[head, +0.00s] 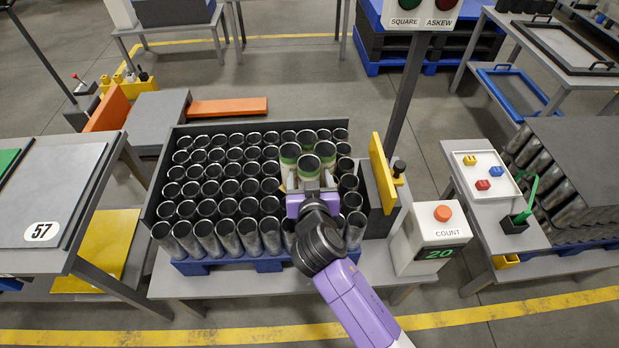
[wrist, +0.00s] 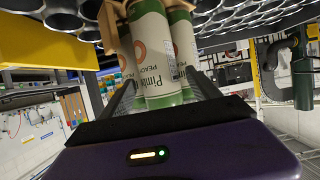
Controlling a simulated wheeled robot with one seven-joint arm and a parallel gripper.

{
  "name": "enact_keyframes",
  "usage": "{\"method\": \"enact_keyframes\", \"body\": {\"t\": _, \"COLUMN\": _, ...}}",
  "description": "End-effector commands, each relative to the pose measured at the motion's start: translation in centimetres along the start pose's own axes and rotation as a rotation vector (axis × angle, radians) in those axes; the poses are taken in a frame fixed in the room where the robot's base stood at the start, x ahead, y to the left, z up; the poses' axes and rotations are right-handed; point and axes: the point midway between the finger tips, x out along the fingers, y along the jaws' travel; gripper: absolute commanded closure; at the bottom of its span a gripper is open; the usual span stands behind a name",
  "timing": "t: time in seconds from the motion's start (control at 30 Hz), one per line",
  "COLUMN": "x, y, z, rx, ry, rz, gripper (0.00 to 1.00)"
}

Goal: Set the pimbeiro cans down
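Three pimbeiro cans (head: 308,166), pale with green bands and open tops, show in the head view among plain metal cans. They look larger and higher than the plain cans around them. In the wrist view the printed cans (wrist: 150,55) carry the words "Pimbeiro Peach" and stand between the fingers. The cans' lower ends are hidden in the head view.
Rows of plain metal cans fill the dark-walled tray (head: 150,205) on a blue pallet. A yellow paddle (head: 382,172) stands at its right wall. A counter box (head: 432,240) with an orange button reads 20. A lamp post (head: 405,95) marked SQUARE and ASKEW rises behind.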

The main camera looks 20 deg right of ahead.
Motion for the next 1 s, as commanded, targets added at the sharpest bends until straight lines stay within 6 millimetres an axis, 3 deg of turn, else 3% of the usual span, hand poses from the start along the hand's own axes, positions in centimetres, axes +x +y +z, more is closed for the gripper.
{"method": "enact_keyframes", "body": {"t": 0.27, "x": -0.6, "y": 0.0, "z": -0.1, "rx": -0.001, "ry": 0.000, "rz": -0.001, "gripper": 0.29}}
{"method": "enact_keyframes", "body": {"t": 0.7, "x": -9.0, "y": 0.0, "z": -0.1, "rx": 0.000, "ry": 0.001, "rz": -0.002, "gripper": 0.29}}
{"method": "enact_keyframes", "body": {"t": 1.0, "x": -12.0, "y": 0.0, "z": -0.2, "rx": -0.001, "ry": -0.001, "rz": 0.000, "gripper": 0.29}}
